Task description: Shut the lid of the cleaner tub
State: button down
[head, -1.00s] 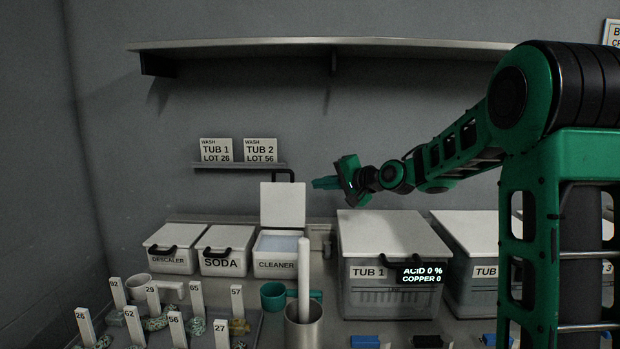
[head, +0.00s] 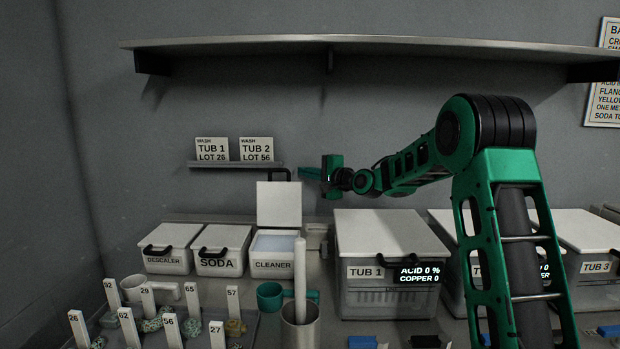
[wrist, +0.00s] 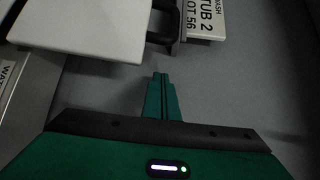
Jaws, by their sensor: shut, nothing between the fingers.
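The cleaner tub (head: 274,266) stands on the counter, with its white lid (head: 279,205) raised upright at the back and its black handle at the top. My gripper (head: 303,173) is shut and empty, level with the top of the lid and a little to its right. In the wrist view the closed fingertips (wrist: 160,78) point toward the wall. The lid (wrist: 85,25) shows there at upper left, with its dark handle (wrist: 162,22) beside it. The fingers appear apart from both.
The descaler tub (head: 168,260) and soda tub (head: 219,262) stand closed to the left. Tub 1 (head: 385,235) is closed at the right. A small shelf (head: 215,164) with wash cards is behind the lid. A steel cup (head: 300,330) holding a white rod stands in front.

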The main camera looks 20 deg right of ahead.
jog(key=shift+w+a, duration=0.4)
jog(key=shift+s+a+r, duration=0.15)
jog(key=shift+s+a, duration=1.05)
jog(key=shift+s, duration=0.2)
jog(key=shift+a, duration=0.1)
